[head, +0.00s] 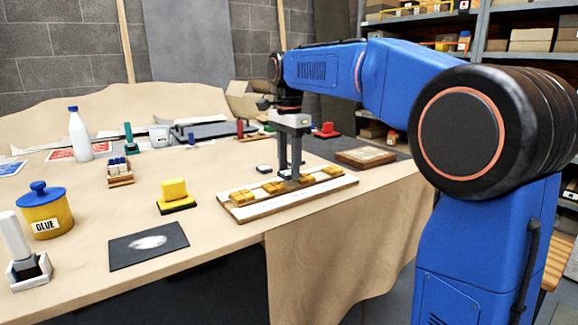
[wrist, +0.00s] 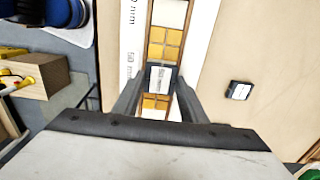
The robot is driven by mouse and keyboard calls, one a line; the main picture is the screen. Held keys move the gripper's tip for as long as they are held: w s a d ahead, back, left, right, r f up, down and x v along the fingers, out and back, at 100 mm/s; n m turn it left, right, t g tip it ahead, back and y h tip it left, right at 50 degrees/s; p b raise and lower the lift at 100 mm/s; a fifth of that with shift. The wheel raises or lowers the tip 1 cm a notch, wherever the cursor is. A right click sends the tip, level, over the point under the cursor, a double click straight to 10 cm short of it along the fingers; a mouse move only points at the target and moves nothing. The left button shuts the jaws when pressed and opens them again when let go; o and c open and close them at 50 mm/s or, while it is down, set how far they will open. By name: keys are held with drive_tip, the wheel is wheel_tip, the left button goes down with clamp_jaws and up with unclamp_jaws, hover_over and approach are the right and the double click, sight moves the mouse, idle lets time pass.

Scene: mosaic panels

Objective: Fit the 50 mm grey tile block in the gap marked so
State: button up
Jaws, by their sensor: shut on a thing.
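My gripper (head: 291,177) points down over the long white panel (head: 239,213) on the table. In the wrist view my gripper (wrist: 159,84) is shut on a dark grey block with a white label (wrist: 160,76); the label's print is too blurred to read surely. The block is in line with the panel's channel, with gold tiles (wrist: 164,42) on one side and more gold tiles (wrist: 154,104) on the other. I cannot tell whether it is down in the channel or just above it. A pale, tile-free stretch (wrist: 168,14) shows farther up. Marks in mm are printed beside the channel.
A small dark block with a white label (wrist: 239,91) lies apart on the table, also seen in the head view (head: 264,169). A yellow block on a black base (head: 175,194), a black mat (head: 148,245) and a glue pot (head: 44,212) stand left of the panel.

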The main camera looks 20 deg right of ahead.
sight(289, 172)
drive_tip(key=shift+f, duration=1.05)
idle(0.7)
drive_tip(key=o, duration=1.2)
drive_tip(key=shift+c, duration=0.2)
drive_tip(key=shift+r, duration=0.1)
wheel_tip(289, 172, up, 17)
drive_tip(key=s+d+f+n+t, duration=0.2)
drive_tip(key=s+f+n, duration=0.5)
drive_tip(key=s+f, duration=0.9)
drive_tip(key=s+d+f+n+t, duration=0.2)
drive_tip(key=s+d+f+n, duration=0.3)
drive_tip(key=s+f, duration=1.2)
wheel_tip(289, 172, down, 2)
drive_tip(key=shift+s+f+n+t, duration=0.25)
drive_tip(key=shift+n+t, duration=0.15)
drive_tip(key=shift+n, duration=0.8)
